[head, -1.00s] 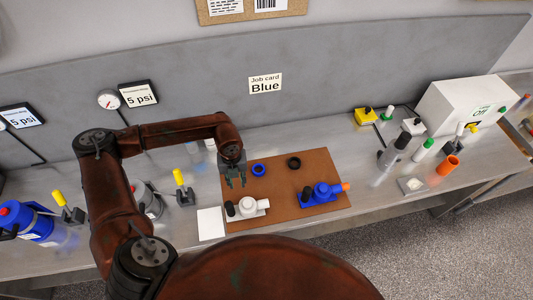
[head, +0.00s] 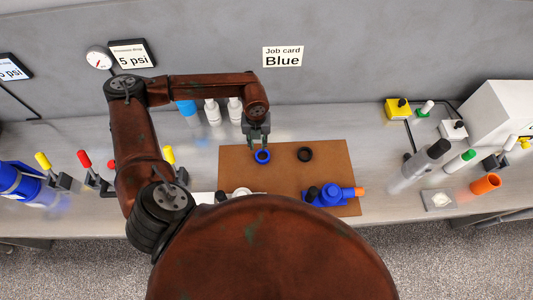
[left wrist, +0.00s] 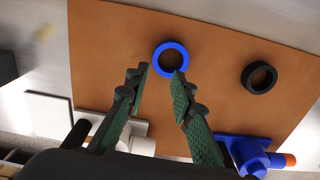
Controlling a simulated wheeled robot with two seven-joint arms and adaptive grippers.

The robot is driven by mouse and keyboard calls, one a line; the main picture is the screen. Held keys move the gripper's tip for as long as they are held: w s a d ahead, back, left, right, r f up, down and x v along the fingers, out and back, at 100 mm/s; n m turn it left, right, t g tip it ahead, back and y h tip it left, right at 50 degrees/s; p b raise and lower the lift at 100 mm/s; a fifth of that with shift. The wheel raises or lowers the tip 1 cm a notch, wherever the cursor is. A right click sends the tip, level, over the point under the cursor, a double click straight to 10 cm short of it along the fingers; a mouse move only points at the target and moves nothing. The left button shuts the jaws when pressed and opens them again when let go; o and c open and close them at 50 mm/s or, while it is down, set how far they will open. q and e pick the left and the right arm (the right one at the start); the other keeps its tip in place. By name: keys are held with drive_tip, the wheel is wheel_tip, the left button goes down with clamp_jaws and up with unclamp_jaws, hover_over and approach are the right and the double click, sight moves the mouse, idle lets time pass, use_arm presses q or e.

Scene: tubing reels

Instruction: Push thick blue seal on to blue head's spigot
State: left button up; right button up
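The thick blue seal (head: 262,156) is a blue ring lying flat on the brown mat (head: 230,170). My left gripper (head: 257,138) is open and empty just behind it in the head view. In the left wrist view the blue seal (left wrist: 171,58) shows just past and between the two fingertips (left wrist: 158,72), with no visible contact. The blue head (head: 328,194) stands on the mat's front right, with an orange end and a dark knob; it also shows in the left wrist view (left wrist: 245,155). Its spigot cannot be made out clearly. My right gripper is out of view.
A black ring (head: 305,154) lies on the mat right of the blue seal. A white head (head: 240,191) is partly hidden by my body. White bottles (head: 213,112) stand behind the mat. An orange cylinder (head: 485,184) and clear cylinder (head: 425,160) stand to the right.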

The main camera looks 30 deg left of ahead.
sight(257, 155)
use_arm(q)
wheel_tip(257, 155, down, 4)
drive_tip(key=shift+r+p, duration=0.1)
drive_tip(key=shift+p, duration=0.3)
drive_tip(key=f, duration=0.1)
drive_tip(key=f+p, duration=0.1)
drive_tip(key=f, duration=0.1)
drive_tip(key=shift+a+f, duration=0.2)
drive_tip(key=shift+f, duration=0.65)
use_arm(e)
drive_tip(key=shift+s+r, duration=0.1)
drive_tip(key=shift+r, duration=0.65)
use_arm(q)
drive_tip(key=shift+c, duration=0.7)
drive_tip(key=shift+a, duration=0.1)
clamp_jaws()
